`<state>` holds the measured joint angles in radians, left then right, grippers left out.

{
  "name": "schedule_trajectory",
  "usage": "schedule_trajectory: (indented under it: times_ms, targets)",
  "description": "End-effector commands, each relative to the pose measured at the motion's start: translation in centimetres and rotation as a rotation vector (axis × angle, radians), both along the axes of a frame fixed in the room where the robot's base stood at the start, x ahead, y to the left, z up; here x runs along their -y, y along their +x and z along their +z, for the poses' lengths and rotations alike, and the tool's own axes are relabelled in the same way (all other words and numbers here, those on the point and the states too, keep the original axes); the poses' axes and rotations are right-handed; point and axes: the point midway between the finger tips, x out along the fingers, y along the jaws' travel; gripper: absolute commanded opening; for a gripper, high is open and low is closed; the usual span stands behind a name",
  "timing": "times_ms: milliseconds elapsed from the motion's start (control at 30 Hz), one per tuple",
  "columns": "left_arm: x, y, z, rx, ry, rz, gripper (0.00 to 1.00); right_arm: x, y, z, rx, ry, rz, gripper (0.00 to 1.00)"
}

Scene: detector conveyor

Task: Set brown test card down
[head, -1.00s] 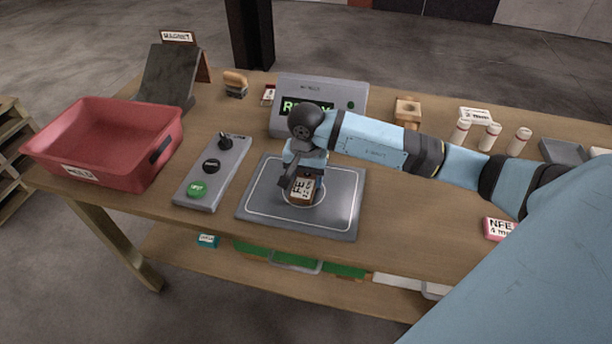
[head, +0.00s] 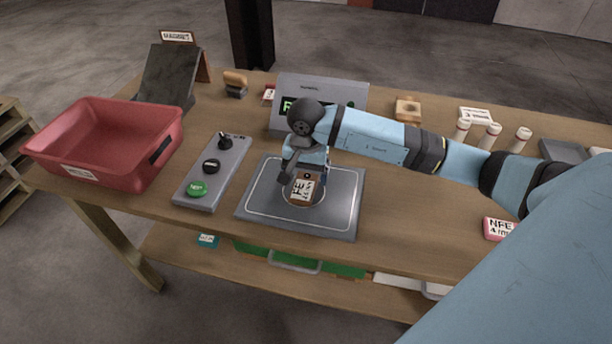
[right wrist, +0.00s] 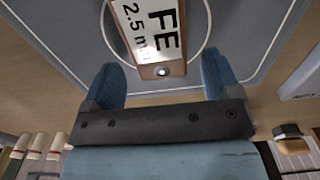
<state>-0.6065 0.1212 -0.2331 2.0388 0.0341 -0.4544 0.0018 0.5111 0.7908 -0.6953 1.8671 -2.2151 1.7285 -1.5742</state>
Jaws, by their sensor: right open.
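The brown test card (head: 302,189), with a white label reading FE, lies on the grey plate (head: 342,217), inside the plate's round marking. It also shows in the right wrist view (right wrist: 150,35), where the label reads FE 2.5 and a small round spot sits near its end. My right gripper (head: 306,170) is just above and behind the card. Its two blue fingertips (right wrist: 162,80) are spread apart with the card's end beyond them and nothing held between. My left gripper is not in view.
A red bin (head: 105,145) stands at the left. A control strip (head: 212,172) with green and black buttons lies left of the plate. A grey display unit (head: 345,97) stands behind. White bottles (head: 489,136) and a pink NFE card (head: 498,229) are on the right.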

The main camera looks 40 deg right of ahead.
Motion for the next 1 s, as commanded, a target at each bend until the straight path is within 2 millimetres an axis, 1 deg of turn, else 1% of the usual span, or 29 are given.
schedule_trajectory:
  times_ms: [33, 300, 400, 500, 700, 1000]
  targets:
    - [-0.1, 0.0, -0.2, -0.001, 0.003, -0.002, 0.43, 0.0, 0.1, 1.0, 0.005, -0.003, 0.001, 0.83]
    - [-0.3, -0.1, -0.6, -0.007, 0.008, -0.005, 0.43, 0.0, 0.1, 7.0, 0.004, -0.002, 0.001, 0.83]
    - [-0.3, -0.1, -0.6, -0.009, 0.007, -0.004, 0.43, 0.0, 0.0, 8.6, 0.003, -0.002, 0.001, 0.83]
    - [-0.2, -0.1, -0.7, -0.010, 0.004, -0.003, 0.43, 0.0, 0.0, 9.8, 0.002, -0.001, 0.001, 0.83]
    - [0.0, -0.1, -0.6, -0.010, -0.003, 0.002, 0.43, 0.0, 0.0, 10.6, -0.001, -0.002, 0.000, 0.83]
    - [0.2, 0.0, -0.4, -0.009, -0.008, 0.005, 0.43, 0.0, 0.0, 10.6, -0.001, -0.001, 0.000, 0.83]
